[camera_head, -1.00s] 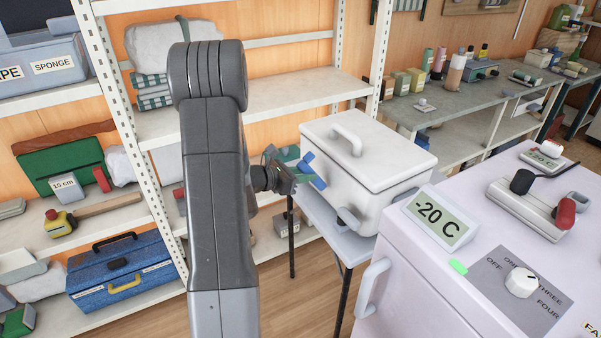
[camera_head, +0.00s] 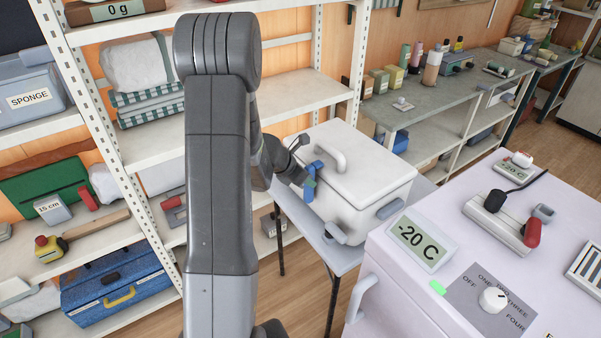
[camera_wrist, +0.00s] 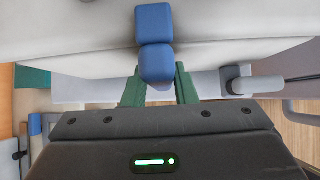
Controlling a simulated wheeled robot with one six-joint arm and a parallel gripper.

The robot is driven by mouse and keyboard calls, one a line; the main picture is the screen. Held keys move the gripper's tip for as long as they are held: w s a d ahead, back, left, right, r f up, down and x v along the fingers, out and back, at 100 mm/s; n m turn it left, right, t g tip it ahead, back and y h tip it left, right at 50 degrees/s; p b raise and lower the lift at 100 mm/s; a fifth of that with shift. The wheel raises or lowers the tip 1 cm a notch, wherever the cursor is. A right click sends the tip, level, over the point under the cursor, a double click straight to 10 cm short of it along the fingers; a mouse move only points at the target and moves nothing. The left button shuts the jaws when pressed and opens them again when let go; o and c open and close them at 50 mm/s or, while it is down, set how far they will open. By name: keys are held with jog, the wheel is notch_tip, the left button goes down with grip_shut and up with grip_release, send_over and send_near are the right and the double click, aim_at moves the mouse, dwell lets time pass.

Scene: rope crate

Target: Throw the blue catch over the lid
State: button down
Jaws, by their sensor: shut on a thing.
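The white crate (camera_head: 350,215) stands on a small grey table, with its lid (camera_head: 370,180) down and a white handle on top. The blue catch (camera_head: 308,188) is at the crate's left side, near the lid's edge. In the wrist view the blue catch (camera_wrist: 154,24) shows as two rounded blocks against the white side. My gripper (camera_wrist: 158,78) has its green fingers on either side of the lower block and is shut on it. In the head view my gripper (camera_head: 301,174) reaches the catch from the left; its fingertips are partly hidden.
A grey fitting (camera_head: 336,233) is low on the crate's near side. The white cabinet (camera_head: 405,290) with a -20 C display (camera_head: 422,242) stands close at the right. Shelving (camera_head: 290,92) rises behind and left of my arm.

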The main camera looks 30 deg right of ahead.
dwell(0.4)
jog(key=c, duration=1.2)
grip_release()
jog(key=shift+d, duration=0.15)
jog(key=shift+o, duration=0.2)
jog(key=w+v, duration=0.1)
jog(key=v, duration=1.2)
jog(key=shift+s+a+r+p, duration=0.25)
jog(key=shift+s+r+p, duration=0.1)
jog(key=shift+s+p, duration=0.15)
jog(key=shift+d+f, duration=0.1)
jog(key=b+x, duration=0.1)
jog(key=x, duration=1.2)
jog(key=shift+f, duration=0.25)
